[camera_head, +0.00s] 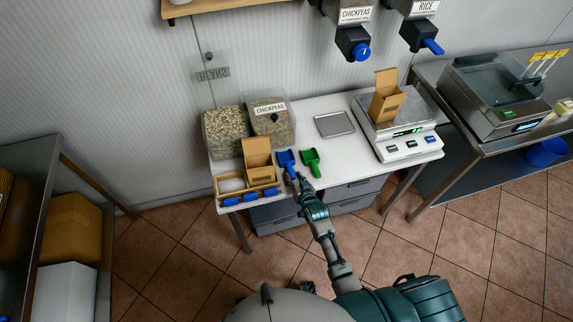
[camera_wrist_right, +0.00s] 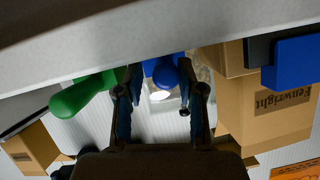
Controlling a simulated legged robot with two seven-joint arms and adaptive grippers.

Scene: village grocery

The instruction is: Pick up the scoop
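A blue scoop (camera_head: 287,161) lies on the white table near its front edge, with its handle toward me. A green scoop (camera_head: 311,162) lies just right of it. My right gripper (camera_head: 301,184) is at the table's front edge, at the blue scoop's handle end. In the right wrist view my right gripper (camera_wrist_right: 160,82) is open, with one finger on each side of the blue scoop's handle (camera_wrist_right: 166,74). Whether the fingers touch it I cannot tell. The green scoop's handle (camera_wrist_right: 82,97) is outside the fingers, to the left. My left gripper is not in view.
A cardboard box (camera_head: 257,152) and a tray with blue-handled items (camera_head: 221,184) stand left of the scoops. Clear chickpea bins (camera_head: 272,121) stand behind. A scale (camera_head: 411,145) with an open box (camera_head: 386,98) is at right. A flat metal plate (camera_head: 334,124) lies mid-table.

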